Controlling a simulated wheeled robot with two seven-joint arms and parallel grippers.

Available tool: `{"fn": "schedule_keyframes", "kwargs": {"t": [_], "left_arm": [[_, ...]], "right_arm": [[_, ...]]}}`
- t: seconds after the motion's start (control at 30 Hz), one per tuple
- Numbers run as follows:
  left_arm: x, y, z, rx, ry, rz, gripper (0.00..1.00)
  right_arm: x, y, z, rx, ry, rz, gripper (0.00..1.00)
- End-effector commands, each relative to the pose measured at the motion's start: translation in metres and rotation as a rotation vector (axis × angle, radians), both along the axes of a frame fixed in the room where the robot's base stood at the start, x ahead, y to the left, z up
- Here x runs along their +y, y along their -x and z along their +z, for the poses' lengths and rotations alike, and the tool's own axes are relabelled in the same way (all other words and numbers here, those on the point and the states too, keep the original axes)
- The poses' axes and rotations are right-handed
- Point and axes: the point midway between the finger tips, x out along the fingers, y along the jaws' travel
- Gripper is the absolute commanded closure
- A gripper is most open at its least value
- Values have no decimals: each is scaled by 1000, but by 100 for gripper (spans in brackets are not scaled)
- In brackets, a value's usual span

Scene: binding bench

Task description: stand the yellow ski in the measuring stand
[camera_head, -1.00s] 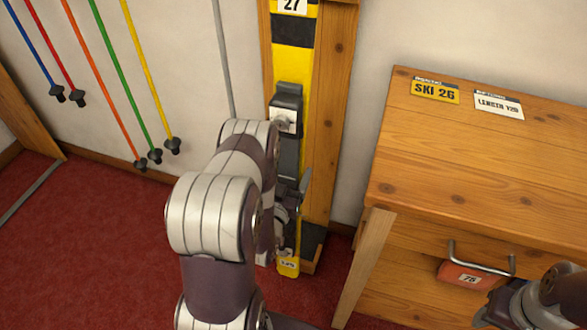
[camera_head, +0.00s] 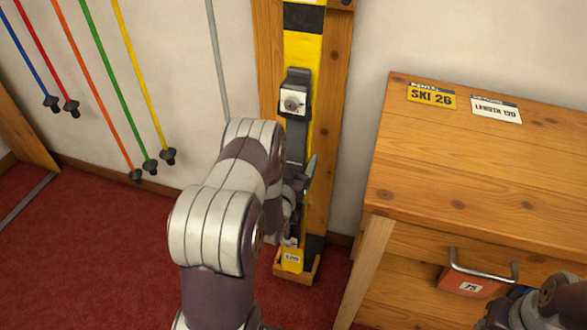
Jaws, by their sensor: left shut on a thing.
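The yellow ski (camera_head: 302,48) with black bands stands upright against the wooden measuring stand (camera_head: 337,110). A black binding with a white plate sits on its middle. My left gripper (camera_head: 298,190) is shut on the ski below the binding; my arm hides much of the fingers. The ski's yellow lower end (camera_head: 291,260), with a small white label, is at the stand's wooden foot box, just behind its front lip. I cannot tell whether it touches the box floor. The ski's top is out of frame. Part of my right arm shows at the bottom right, its jaws not readable.
A wooden bench (camera_head: 470,170) stands at the right with a yellow "SKI 26" card (camera_head: 431,96) and a white card (camera_head: 496,109). An orange tagged thing (camera_head: 468,283) is below its handle. Several coloured poles (camera_head: 108,80) hang on the left wall. Red carpet is clear at the left.

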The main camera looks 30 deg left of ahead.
Motion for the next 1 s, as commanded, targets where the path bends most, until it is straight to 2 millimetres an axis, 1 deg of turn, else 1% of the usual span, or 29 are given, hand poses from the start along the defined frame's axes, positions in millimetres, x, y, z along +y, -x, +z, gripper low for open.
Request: {"fn": "schedule_keyframes", "kwargs": {"t": [0.03, 0.53, 0.6, 1.0], "left_arm": [[1, -6, 1, -8, -3, 0, 100], [12, -50, -1, 5, 0, -1, 100], [12, -52, -9, 8, 1, 0, 100], [15, -62, -43, 21, 4, 0, 100]], "right_arm": [[0, 0, -2, 0, 0, 0, 57], [0, 0, -16, 0, 0, 0, 57], [0, 0, -24, 0, 0, 0, 57], [0, 0, -52, 0, 0, 0, 57]]}}
